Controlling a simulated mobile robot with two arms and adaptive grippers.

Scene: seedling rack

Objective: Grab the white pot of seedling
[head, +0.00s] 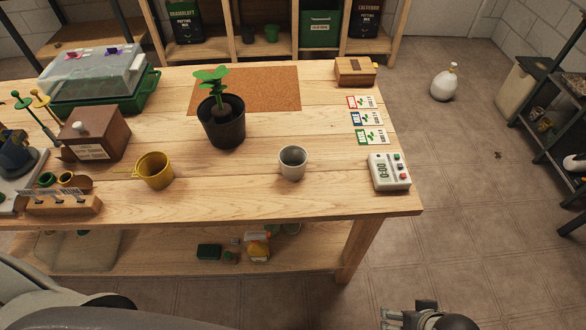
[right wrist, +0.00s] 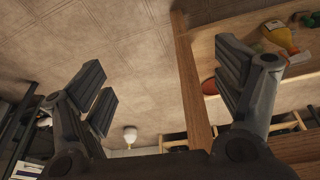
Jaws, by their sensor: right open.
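A small white pot (head: 292,164) stands upright on the wooden table (head: 225,190), near its front edge and right of the middle. Its inside looks grey, and I see no plant standing out of it. A leafy green seedling grows in a larger black pot (head: 223,128) behind it to the left. My right gripper (head: 398,318) is low at the bottom edge of the head view, in front of the table and well away from the white pot. In the right wrist view its fingers (right wrist: 165,80) are spread, with nothing between them. My left gripper is not in view.
A yellow cup (head: 154,170) stands left of the white pot. A white timer (head: 389,172) and seed packets (head: 368,118) lie to the right. A wooden box (head: 355,71) sits at the back right. Bare wood surrounds the white pot. The table edge lies between it and my right gripper.

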